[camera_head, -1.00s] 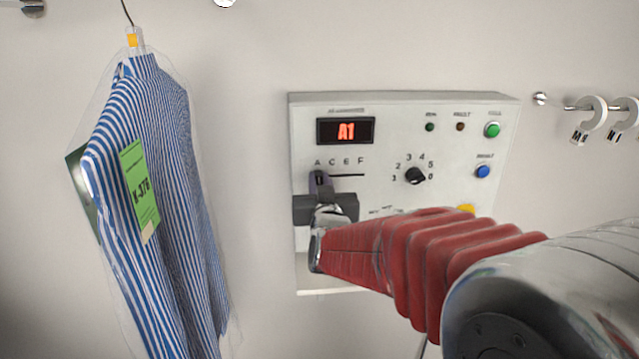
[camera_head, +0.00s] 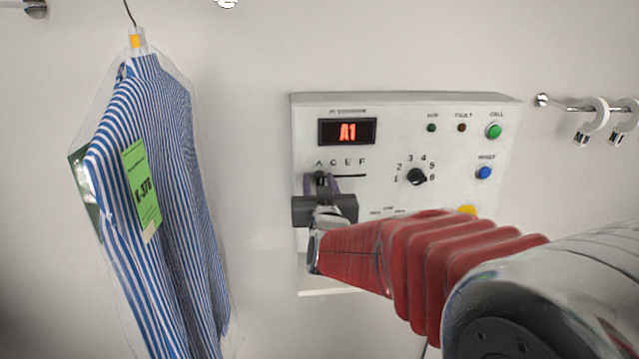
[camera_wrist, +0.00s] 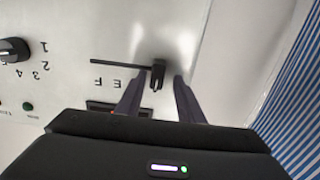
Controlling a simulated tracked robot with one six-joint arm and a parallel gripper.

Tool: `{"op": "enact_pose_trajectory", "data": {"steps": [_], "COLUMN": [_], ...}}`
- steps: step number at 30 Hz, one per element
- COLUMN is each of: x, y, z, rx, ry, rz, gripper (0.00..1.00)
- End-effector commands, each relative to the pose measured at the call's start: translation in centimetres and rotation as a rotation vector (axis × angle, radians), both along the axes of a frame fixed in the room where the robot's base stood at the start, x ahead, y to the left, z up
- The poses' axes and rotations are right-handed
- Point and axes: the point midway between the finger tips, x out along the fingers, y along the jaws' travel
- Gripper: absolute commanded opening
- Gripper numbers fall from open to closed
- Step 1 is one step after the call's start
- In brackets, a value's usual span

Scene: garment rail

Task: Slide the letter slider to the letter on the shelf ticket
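The letter slider's black knob (camera_head: 320,178) stands at the A end of its horizontal slot on the white control panel (camera_head: 460,130). Letters A C E F run above the slot. My gripper (camera_head: 321,184) is at the knob; in the wrist view my gripper (camera_wrist: 158,82) is open, with one finger on each side of the knob (camera_wrist: 158,74) and visible gaps. That view is upside down; F and E show, the other letters are hidden by a finger. The display (camera_head: 346,131) reads A1. I cannot identify a shelf ticket with a letter.
A number dial (camera_head: 416,176), green button (camera_head: 494,131), blue button (camera_head: 484,173) and partly hidden yellow button (camera_head: 466,210) are on the panel. A bagged striped shirt (camera_head: 165,200) with a green tag (camera_head: 141,190) hangs left.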

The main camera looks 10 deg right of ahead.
Motion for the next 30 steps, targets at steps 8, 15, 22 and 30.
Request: {"op": "enact_pose_trajectory", "data": {"steps": [8,15,22,30], "x": [-2.5,-5.5,-8.3,-11.3], "y": [0.3,0.8,1.3,1.8], "z": [0.0,0.0,0.0,0.0], "rx": [0.000,0.001,0.000,0.001], "ry": [-0.001,-0.002,-0.002,-0.003], "rz": [-0.001,0.000,0.000,0.001], "gripper": [0.34,0.34,0.34,0.34]}}
